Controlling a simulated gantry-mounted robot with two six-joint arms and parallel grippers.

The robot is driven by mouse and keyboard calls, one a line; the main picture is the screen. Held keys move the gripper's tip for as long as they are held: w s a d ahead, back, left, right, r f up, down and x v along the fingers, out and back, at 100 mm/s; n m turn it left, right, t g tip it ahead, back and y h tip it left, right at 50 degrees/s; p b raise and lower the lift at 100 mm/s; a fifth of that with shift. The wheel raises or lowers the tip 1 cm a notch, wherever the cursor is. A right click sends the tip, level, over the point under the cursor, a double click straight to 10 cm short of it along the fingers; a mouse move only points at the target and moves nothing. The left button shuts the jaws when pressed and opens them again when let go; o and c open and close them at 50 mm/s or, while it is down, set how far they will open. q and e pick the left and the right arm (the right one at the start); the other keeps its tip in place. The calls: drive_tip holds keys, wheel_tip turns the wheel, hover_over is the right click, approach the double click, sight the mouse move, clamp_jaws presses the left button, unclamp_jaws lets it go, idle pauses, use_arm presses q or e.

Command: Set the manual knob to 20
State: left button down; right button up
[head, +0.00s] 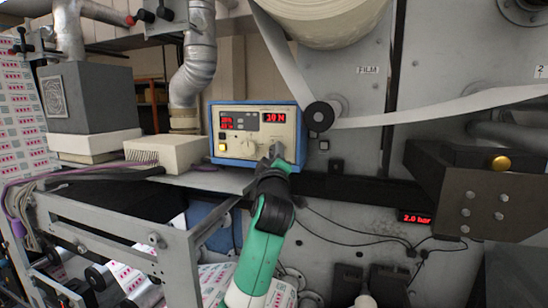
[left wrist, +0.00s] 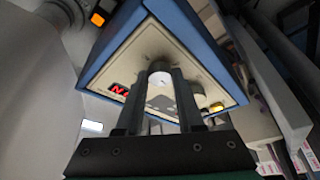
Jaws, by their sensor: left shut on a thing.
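A cream control box (head: 231,154) with a blue frame stands on the shelf in the head view. Its right display (head: 275,117) shows red figures ending in "N"; the number is hard to read for sure. My left gripper (head: 276,153) is at the lower right of the panel. In the left wrist view, the left gripper (left wrist: 160,88) is shut on a pale round knob (left wrist: 160,77). Gripper and arm hide this knob in the head view. Another knob (head: 248,149) sits to its left. Knob labels and marks are not legible. My right gripper is out of view.
A ribbed cream box (head: 165,153) stands left of the control box. A web roller (head: 320,116) is close at its right. A dark block (head: 470,190) juts out at the right, above a red "2.0 bar" display (head: 415,218).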

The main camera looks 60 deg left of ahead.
use_arm(q)
drive_tip(key=shift+n, duration=0.7)
drive_tip(key=c, duration=0.5)
unclamp_jaws()
drive_tip(key=p+v, duration=1.1)
drive_tip(key=p, duration=0.6)
drive_tip(key=shift+d, duration=0.35)
drive_tip(key=shift+s+r, duration=0.1)
drive_tip(key=shift+r, duration=0.05)
